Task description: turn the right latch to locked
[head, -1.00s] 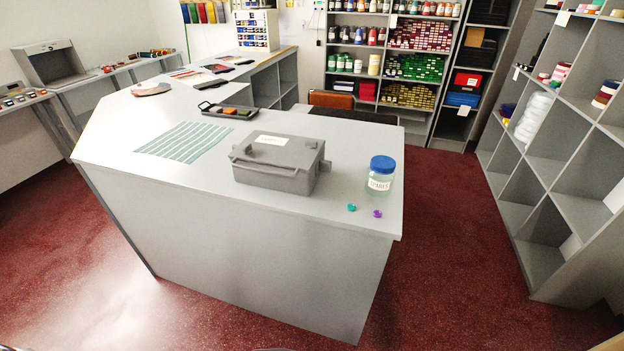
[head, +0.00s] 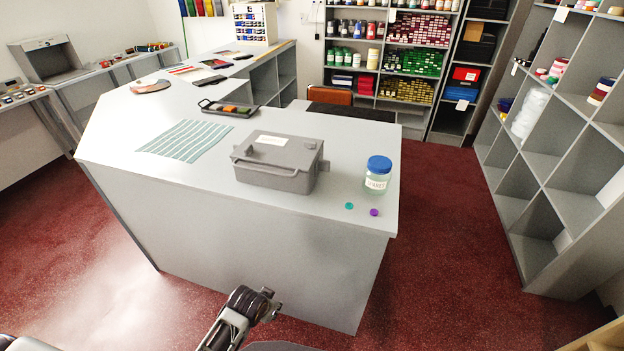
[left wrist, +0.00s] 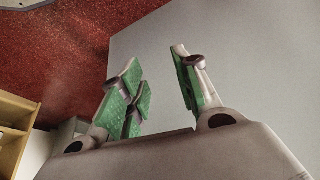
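A grey lidded box (head: 277,178) stands on the counter (head: 200,205), with a pale label on its lid and a handle along its front. Small grey fittings show at its upper right corner and right side; I cannot tell which is the right latch or how it is turned. My left gripper (head: 268,305) is low in front of the counter, below and apart from the box. In the left wrist view its green-padded fingers (left wrist: 155,62) are spread with nothing between them, facing a plain grey surface. My right gripper is not in view.
A blue-lidded jar (head: 377,174) stands right of the box, with a teal piece (head: 349,206) and a purple piece (head: 374,212) near the front edge. A striped sheet (head: 185,140) and a dark tray (head: 228,108) lie behind left. Shelves (head: 545,160) stand at right.

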